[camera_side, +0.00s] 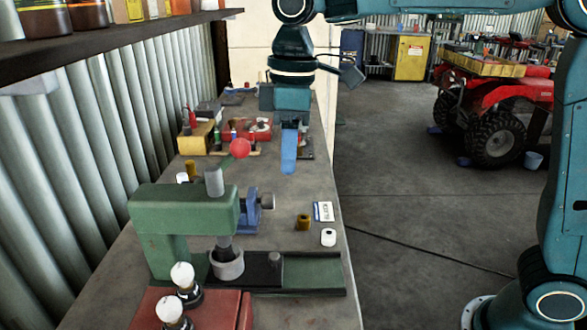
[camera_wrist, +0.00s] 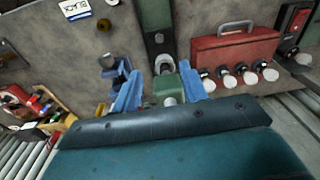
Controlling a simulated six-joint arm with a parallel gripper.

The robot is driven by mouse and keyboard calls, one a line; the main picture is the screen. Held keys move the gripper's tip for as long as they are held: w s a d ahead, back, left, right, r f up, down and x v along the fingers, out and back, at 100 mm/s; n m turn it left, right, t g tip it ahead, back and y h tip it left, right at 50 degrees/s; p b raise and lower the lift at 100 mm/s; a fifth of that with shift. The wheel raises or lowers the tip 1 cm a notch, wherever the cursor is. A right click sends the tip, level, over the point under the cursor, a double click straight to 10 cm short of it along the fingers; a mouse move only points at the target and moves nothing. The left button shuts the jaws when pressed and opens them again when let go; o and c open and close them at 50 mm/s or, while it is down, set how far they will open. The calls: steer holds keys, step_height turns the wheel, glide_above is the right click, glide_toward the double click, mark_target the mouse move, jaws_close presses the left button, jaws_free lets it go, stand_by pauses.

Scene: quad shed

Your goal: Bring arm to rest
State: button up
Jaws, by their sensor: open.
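My gripper (camera_side: 289,150) hangs above the workbench (camera_side: 310,278) in the side view, fingers pointing down, behind the green press. In the wrist view its two blue fingers (camera_wrist: 160,92) are spread apart with nothing held between them. The green arbor press (camera_side: 185,212) stands at the front of the bench, with a red ball (camera_side: 240,148) on its lever. It shows beyond the fingers in the wrist view, partly hidden by them and by the gripper body.
A blue vise (camera_side: 252,212), a brass bushing (camera_side: 304,221), a white ring (camera_side: 328,237) and a label card (camera_side: 323,211) are on the bench. A shelf (camera_side: 110,38) overhangs the left side. A red quad (camera_side: 500,110) stands on the floor.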

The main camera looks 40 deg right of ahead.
steer(key=s+d+f+m+t, duration=0.2)
steer(key=s+d+m, duration=0.2)
steer(key=s+d, duration=0.3)
steer(key=s+d+f+m+t, duration=0.2)
steer(key=s+d+m, duration=0.3)
steer(key=s, duration=0.8)
steer(key=d+t, duration=0.1)
steer(key=d, duration=0.2)
steer(key=shift+s+f+h, duration=0.2)
steer(key=shift+s+h, duration=0.05)
steer(key=shift+h, duration=0.15)
